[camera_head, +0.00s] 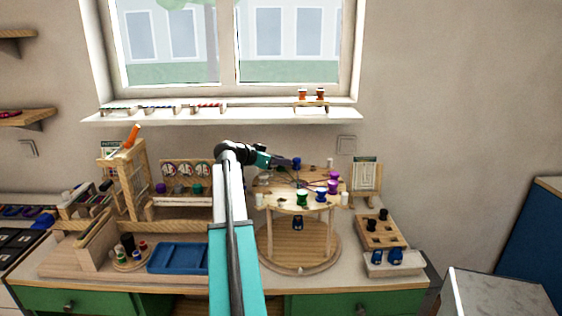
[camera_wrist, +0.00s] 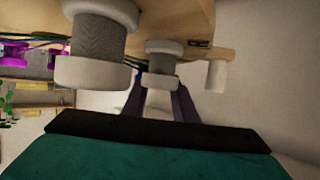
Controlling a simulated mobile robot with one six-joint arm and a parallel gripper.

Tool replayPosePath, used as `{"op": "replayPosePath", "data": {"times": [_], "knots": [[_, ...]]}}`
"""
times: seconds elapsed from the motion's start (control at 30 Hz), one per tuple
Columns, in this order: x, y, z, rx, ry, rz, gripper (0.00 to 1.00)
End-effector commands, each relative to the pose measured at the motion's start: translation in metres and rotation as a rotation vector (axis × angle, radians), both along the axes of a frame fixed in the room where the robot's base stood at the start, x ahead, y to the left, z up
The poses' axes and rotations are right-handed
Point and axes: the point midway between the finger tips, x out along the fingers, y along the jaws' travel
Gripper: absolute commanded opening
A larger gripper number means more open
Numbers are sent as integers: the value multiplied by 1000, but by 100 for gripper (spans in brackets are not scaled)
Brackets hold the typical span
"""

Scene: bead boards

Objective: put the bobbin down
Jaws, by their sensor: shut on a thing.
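My gripper (camera_head: 288,162) reaches over the back part of the round wooden stand top (camera_head: 290,203). In the wrist view my gripper (camera_wrist: 160,92) has its dark fingers closed around the near end of a bobbin (camera_wrist: 161,64) with white flanges and grey thread. The far flange of this bobbin is at the wooden top (camera_wrist: 205,18); I cannot tell whether it touches. A second grey bobbin (camera_wrist: 98,38) with white flanges stands close beside it, apart from the fingers. In the head view the held bobbin is too small to make out surely.
Green (camera_head: 302,198), blue (camera_head: 321,195) and purple (camera_head: 333,185) bobbins stand on the round top, with thin threads across it. A white peg (camera_wrist: 217,76) is right of the held bobbin. A blue tray (camera_head: 178,257) and a wooden holed rack (camera_head: 381,231) stand on the bench.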

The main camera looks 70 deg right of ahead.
Motion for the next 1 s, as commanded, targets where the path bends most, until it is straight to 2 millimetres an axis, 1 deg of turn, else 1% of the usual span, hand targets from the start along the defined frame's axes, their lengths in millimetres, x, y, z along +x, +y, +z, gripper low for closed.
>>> {"op": "replayPosePath", "data": {"times": [0.07, 0.1, 0.2, 0.7, 0.87, 1.0], "knots": [[0, 0, -3, 0, 0, 0, 3], [0, 0, -2, 0, 0, 0, 29], [0, 0, -2, 0, 0, 0, 44], [1, 1, 2, 0, 0, 0, 44], [8, 16, 7, -1, 0, 2, 44], [17, 33, 14, -1, 0, 2, 44]]}}
